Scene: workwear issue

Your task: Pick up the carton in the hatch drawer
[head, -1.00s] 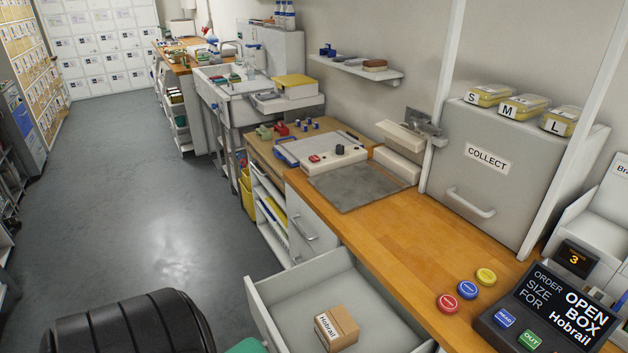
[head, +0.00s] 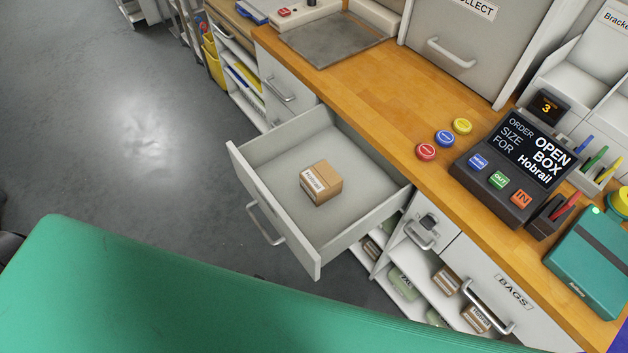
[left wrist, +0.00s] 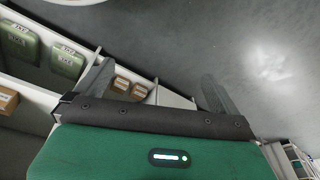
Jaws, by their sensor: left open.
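The carton (head: 321,184) is a small brown box with a white label reading Hobrail. It lies in the open hatch drawer (head: 298,261), a light grey drawer pulled out below the wooden counter, with free floor around the carton. In the left wrist view, my left gripper (left wrist: 157,70) has its two dark fingers spread apart with nothing between them. The gripper does not show in the head view, so its distance from the carton cannot be told. My right gripper is in neither view.
The counter (head: 390,125) edges the drawer, with coloured buttons and an order screen (head: 535,145) reading OPEN BOX Hobrail. Shelves with cartons and green packs (head: 402,284) are below. The BAGS drawer (head: 520,300) looks closed. Open floor (head: 130,140) lies left.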

